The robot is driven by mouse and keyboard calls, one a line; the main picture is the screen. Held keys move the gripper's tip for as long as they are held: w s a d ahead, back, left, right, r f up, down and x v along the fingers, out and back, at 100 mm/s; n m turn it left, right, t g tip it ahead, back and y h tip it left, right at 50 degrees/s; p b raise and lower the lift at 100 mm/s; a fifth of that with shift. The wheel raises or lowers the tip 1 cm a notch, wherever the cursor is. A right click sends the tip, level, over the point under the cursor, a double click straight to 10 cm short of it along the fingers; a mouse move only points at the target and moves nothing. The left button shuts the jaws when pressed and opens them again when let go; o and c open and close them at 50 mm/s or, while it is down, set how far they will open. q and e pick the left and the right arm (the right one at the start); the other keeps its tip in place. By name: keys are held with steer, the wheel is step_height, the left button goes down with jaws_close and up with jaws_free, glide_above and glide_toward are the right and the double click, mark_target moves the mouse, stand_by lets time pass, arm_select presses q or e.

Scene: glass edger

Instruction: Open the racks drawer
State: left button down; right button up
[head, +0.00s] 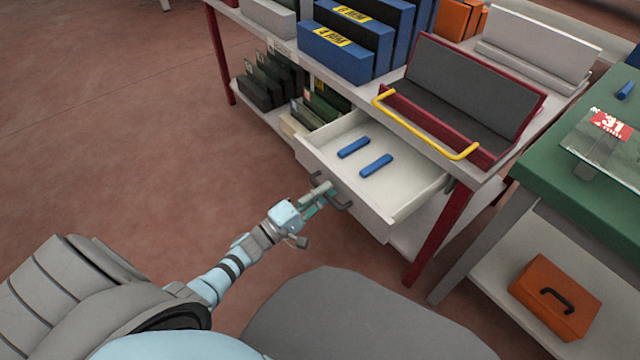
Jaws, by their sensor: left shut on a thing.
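The racks drawer (405,197) is a white drawer under the workbench, pulled out so that its inside shows. Two blue bars (354,148) lie apart on its floor. A dark grey bow handle (341,204) is fixed to its front. My left gripper (318,195) is at the drawer front and shut on the handle, partly covering it. My right gripper is not in the head view.
The bench (387,106) above carries a dark red tray (458,95) with a yellow handle and several blue boxes (346,50). A green table (575,165) stands at the right, with an orange case (556,297) on its lower shelf. Open floor lies at the left.

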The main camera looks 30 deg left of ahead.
arm_select(q)
steer(key=c, duration=2)
jaws_free()
steer(key=shift+o, duration=0.2)
steer(key=shift+s, duration=0.1)
steer(key=v, duration=1.2)
